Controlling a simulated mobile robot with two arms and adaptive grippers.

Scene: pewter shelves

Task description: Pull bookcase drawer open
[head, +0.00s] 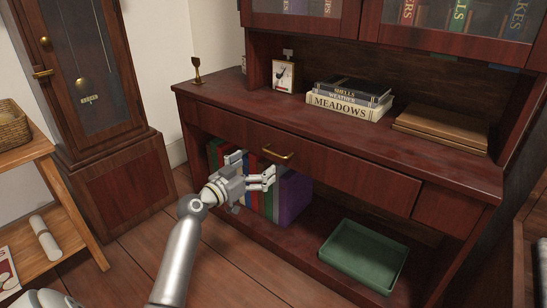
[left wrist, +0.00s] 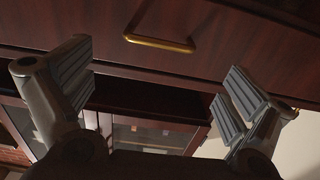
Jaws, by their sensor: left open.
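The dark red wooden bookcase (head: 350,120) has a wide drawer (head: 345,172) under its counter. The drawer front looks flush, so the drawer appears shut. Its brass handle (head: 277,154) is a small horizontal bar. My left gripper (head: 256,168) is open and empty, just in front of the drawer and close to the handle. In the left wrist view, the handle (left wrist: 160,42) shows at the top, centred between the spread fingers of my left gripper (left wrist: 155,90) and apart from them. My right gripper is not in view.
Several books, partly behind my gripper, stand on the lower shelf with a purple one (head: 294,197) and a green tray (head: 363,255). The counter carries stacked books (head: 345,105) and a brown flat box (head: 441,128). A tall clock (head: 90,90) stands left; the floor between is clear.

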